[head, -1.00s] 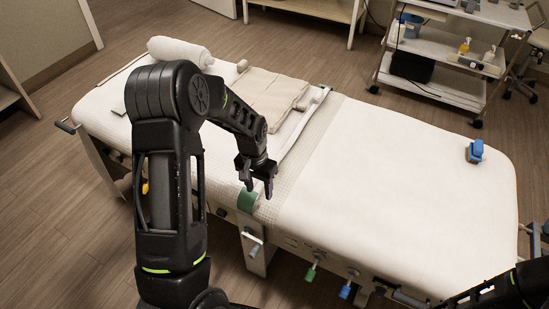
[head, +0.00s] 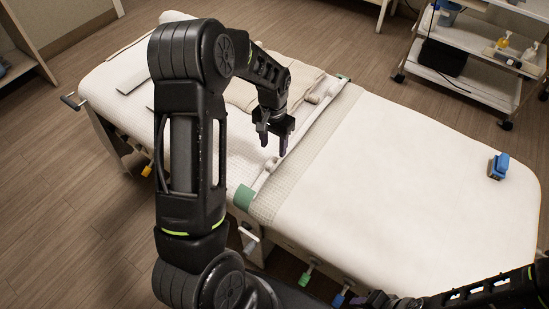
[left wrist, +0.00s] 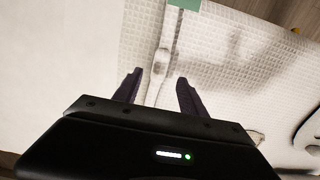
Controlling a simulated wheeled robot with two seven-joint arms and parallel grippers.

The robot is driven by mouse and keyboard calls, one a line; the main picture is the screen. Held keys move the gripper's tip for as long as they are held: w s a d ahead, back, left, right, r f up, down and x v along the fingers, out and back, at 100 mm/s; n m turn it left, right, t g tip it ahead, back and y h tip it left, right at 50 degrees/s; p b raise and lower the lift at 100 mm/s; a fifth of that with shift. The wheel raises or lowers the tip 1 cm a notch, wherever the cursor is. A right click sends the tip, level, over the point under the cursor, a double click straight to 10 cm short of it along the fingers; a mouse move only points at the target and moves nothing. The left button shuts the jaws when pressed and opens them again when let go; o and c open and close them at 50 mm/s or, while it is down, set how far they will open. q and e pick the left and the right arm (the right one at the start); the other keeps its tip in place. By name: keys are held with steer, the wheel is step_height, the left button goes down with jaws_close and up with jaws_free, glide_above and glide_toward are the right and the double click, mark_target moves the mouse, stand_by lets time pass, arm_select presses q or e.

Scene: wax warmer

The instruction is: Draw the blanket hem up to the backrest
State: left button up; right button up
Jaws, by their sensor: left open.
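A pale waffle-textured blanket (head: 228,150) covers the left part of the bed. Its hem (head: 292,143) runs across the bed as a pale strip with green tabs at the near end (head: 243,197) and far end (head: 343,78). Small pale knobs sit along the hem, one near (head: 271,164) and one farther (head: 312,99). My left gripper (head: 274,143) is open and empty, pointing down just over the hem near the close knob. In the left wrist view its fingers (left wrist: 158,92) straddle the hem strip. My right gripper (head: 375,299) shows only partly at the bottom edge. I cannot tell which bed section is the backrest.
Folded beige towels (head: 240,92) lie on the blanket's far part. The smooth cream bed section (head: 420,165) to the right is clear except for a blue object (head: 498,166). A shelf cart (head: 450,75) stands behind. Levers (head: 307,275) stick out below the near edge.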

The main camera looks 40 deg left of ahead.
mark_target(274, 159)
arm_select(q)
step_height(274, 159, down, 8)
steer(key=shift+r+p, duration=0.15)
steer(key=shift+p, duration=0.5)
jaws_close()
stand_by(1.2)
